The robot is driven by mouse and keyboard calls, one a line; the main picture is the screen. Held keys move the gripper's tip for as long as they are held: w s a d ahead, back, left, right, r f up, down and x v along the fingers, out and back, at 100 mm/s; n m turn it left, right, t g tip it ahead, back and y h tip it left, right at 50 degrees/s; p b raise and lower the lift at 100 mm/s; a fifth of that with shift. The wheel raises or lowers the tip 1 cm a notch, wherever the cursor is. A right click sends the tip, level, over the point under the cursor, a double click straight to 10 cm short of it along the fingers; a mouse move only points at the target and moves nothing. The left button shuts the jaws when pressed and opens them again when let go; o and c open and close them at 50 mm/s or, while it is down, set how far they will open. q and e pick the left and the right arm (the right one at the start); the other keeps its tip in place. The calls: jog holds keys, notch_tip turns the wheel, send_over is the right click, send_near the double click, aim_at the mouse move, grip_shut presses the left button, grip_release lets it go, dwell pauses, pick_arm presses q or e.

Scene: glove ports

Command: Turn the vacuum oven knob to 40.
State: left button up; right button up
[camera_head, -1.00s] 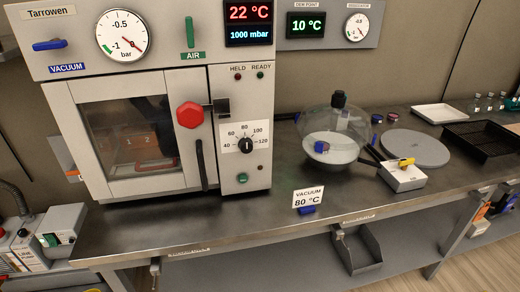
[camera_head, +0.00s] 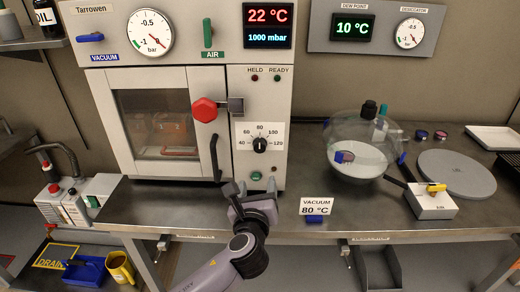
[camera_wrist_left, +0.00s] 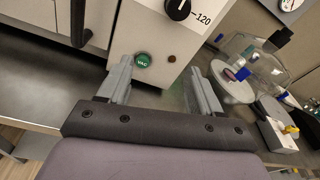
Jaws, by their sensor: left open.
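The vacuum oven (camera_head: 218,85) stands on the bench. Its black knob (camera_head: 260,145) sits on a white dial plate marked 40 to 120, with a light pointer mark that seems to point up towards 80. The knob also shows at the top of the left wrist view (camera_wrist_left: 178,9), partly cut off. My left gripper (camera_head: 252,188) is open and empty, in front of the oven below the knob and apart from it. In the left wrist view its two fingers (camera_wrist_left: 160,72) frame the green VAC button (camera_wrist_left: 143,60). My right gripper is not in view.
The black door handle (camera_head: 216,158) and red door knob (camera_head: 204,110) stick out left of the dial. A "VACUUM 80 °C" sign (camera_head: 316,205) stands on the bench to the right. A glass desiccator (camera_head: 357,160) stands farther right. The bench front edge is below.

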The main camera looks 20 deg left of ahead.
aim_at(260, 150)
pick_arm(q)
jog(key=shift+w+a+r+m+t+y, duration=0.2)
jog(key=shift+w+a+r+m, duration=0.2)
jog(key=shift+w+r, duration=0.7)
jog(key=shift+w+a+r+m+t+y, duration=0.25)
jog(key=shift+w+r+m, duration=0.2)
jog(key=shift+w, duration=1.25)
jog(key=shift+w+a+r+m+t+y, duration=0.15)
jog(key=shift+w+a+r+m, duration=0.2)
jog(key=shift+w+r, duration=0.75)
jog(key=shift+w+f, duration=0.25)
jog(key=shift+f, duration=0.1)
jog(key=c, duration=1)
